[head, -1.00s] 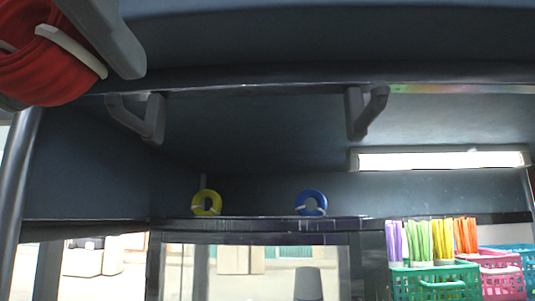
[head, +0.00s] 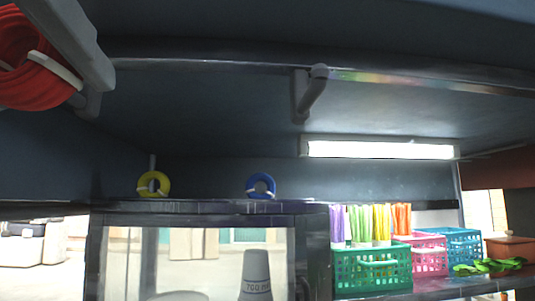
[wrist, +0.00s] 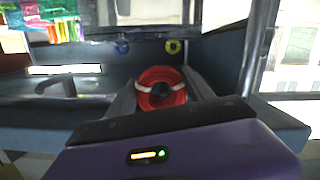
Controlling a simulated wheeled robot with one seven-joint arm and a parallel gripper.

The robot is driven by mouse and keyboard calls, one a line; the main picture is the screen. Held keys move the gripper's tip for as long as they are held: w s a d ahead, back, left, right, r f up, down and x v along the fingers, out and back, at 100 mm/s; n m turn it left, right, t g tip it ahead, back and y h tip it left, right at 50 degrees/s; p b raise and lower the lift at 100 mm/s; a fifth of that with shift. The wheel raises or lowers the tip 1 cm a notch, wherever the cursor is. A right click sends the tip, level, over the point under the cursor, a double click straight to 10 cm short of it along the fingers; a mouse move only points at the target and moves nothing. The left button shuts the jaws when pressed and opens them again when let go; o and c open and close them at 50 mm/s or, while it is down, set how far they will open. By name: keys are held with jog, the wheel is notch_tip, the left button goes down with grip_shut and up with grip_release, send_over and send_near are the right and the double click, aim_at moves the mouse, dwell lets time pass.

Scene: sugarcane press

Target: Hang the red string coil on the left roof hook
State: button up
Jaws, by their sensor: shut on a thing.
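The red string coil (head: 32,75), bound with pale ties, is at the upper left of the head view. My gripper (wrist: 160,84) is shut on it, and the coil also shows between the fingers in the wrist view (wrist: 153,99). One grey finger crosses in front of the coil in the head view. The left roof hook (head: 91,102) is mostly hidden behind that finger; only its lower part shows, close to the coil. I cannot tell whether coil and hook touch. The right roof hook (head: 308,94) is empty.
A lit lamp (head: 380,150) is under the roof. Green (head: 372,272), pink (head: 430,260) and blue crates (head: 460,245) stand at the right. Space below the roof's middle is clear.

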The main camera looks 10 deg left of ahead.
aim_at(64, 106)
jog(key=shift+r+x, duration=0.1)
jog(key=shift+x, duration=0.6)
jog(key=shift+r+x, duration=0.15)
jog(key=shift+x, duration=0.55)
jog(key=shift+w+a+f, duration=0.15)
jog(key=shift+w+f, duration=0.45)
jog(key=shift+w, duration=0.05)
jog(key=o, duration=1.3)
jog(key=shift+o, duration=0.2)
